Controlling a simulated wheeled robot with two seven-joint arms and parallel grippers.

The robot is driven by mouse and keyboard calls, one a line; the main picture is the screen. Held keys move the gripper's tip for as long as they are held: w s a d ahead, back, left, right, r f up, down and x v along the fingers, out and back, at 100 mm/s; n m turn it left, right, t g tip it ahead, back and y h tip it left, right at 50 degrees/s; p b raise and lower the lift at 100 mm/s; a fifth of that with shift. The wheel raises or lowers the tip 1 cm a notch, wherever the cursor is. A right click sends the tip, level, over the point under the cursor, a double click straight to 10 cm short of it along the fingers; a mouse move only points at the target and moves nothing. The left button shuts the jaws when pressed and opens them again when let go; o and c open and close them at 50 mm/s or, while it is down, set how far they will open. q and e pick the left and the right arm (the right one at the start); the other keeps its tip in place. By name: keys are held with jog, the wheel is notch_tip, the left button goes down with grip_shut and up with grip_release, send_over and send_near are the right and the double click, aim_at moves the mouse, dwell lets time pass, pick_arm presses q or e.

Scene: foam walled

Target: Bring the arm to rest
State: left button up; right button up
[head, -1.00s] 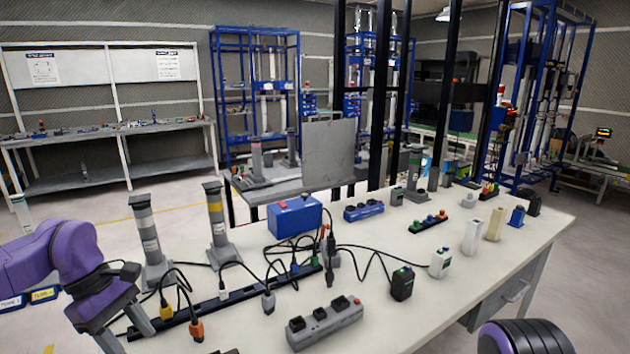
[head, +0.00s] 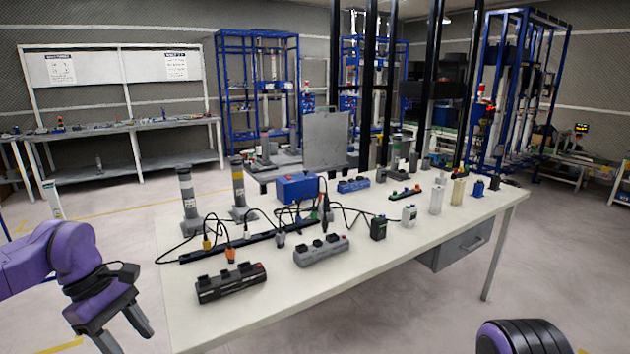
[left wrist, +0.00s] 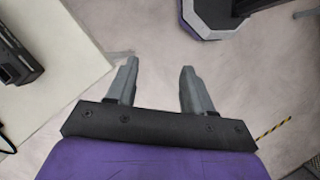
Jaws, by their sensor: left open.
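My left arm, purple with a dark wrist, comes in from the left in the head view. Its gripper (head: 122,340) is beside the table's left front corner, out past the edge and over the floor. In the left wrist view the two grey fingers (left wrist: 157,88) stand apart with only bare floor between them, so the gripper is open and empty. Of my right arm only a rounded dark and purple part shows at the bottom right of the head view. The right gripper is not in view.
The white table (head: 400,262) carries a dark power strip (head: 231,283), a grey power strip (head: 321,251), cables, a blue box (head: 297,187) and two posts. Its edge (left wrist: 85,60) is close left of the gripper in the wrist view. Open floor lies right of the table.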

pick_arm(q)
jog(key=w+a+f+n+t+y, duration=0.1)
jog(key=a+f+n+t+y, duration=0.15)
jog(key=f+y, duration=0.45)
jog(key=w+a+f+n+t+y, duration=0.1)
jog(key=f+n+t+y, duration=0.2)
jog(key=f, duration=0.7)
jog(key=s+d+f+m+t+h, duration=0.1)
jog(key=s+d+f+m, duration=0.25)
jog(key=s+f, duration=0.25)
jog(key=s+d+f+m+t, duration=0.1)
jog(key=s+d+f+m, duration=0.1)
jog(key=s+f+m, duration=0.4)
jog(key=s+f+m+g+h, duration=0.1)
jog(key=s+f+m+g, duration=0.2)
jog(key=s, duration=1)
notch_tip(320, 180, down, 3)
jog(key=shift+s+f+m, duration=0.1)
jog(key=shift+s+m, duration=0.3)
jog(key=shift+m, duration=0.4)
